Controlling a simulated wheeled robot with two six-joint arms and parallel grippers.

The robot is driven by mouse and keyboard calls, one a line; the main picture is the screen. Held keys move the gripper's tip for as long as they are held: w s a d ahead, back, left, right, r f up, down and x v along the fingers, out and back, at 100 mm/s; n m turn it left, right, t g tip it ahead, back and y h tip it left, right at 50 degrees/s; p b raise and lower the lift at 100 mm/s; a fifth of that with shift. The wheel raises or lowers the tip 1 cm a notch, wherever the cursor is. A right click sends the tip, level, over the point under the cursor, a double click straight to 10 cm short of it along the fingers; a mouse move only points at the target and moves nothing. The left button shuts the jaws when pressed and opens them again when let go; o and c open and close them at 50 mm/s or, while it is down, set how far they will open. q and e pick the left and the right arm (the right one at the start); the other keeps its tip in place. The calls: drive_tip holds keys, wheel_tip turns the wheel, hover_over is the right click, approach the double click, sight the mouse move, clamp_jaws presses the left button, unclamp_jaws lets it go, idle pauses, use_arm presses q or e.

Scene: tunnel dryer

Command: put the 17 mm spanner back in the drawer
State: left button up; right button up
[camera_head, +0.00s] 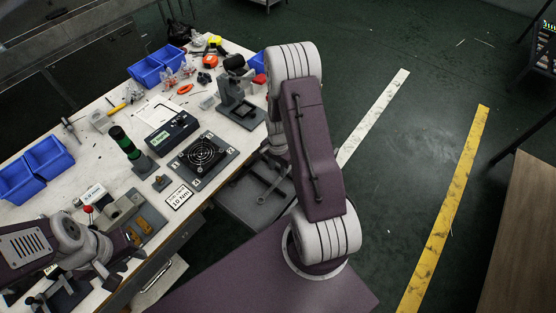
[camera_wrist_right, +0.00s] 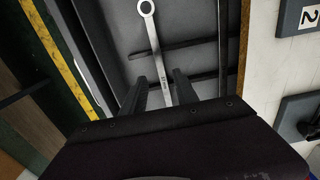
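The spanner (camera_wrist_right: 154,42), a grey metal bar with a ring end, lies in the open grey drawer (camera_head: 235,197); it also shows in the head view (camera_head: 272,187). In the right wrist view my right gripper (camera_wrist_right: 162,85) has its two dark fingers apart, one on each side of the spanner's shaft, with gaps visible. The spanner's lower end is hidden behind the gripper body. In the head view my right arm hides most of that gripper. My left gripper (camera_head: 112,272) is over the bench's near left part; its fingers are too small to read.
The white bench (camera_head: 90,160) holds a fan plate (camera_head: 203,155), a green-topped post (camera_head: 122,142), a "10 Nm" card (camera_head: 179,197) and blue bins (camera_head: 47,160). Dark divider bars (camera_wrist_right: 180,50) cross the drawer.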

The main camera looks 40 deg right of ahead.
wheel_tip(320, 180, up, 6)
drive_tip(key=s+a+r+n+t, duration=0.1)
drive_tip(key=s+a+r+n, duration=0.7)
drive_tip(key=a+n, duration=0.5)
wheel_tip(320, 180, up, 3)
drive_tip(key=shift+f+n, duration=0.1)
drive_tip(key=shift+n, duration=0.7)
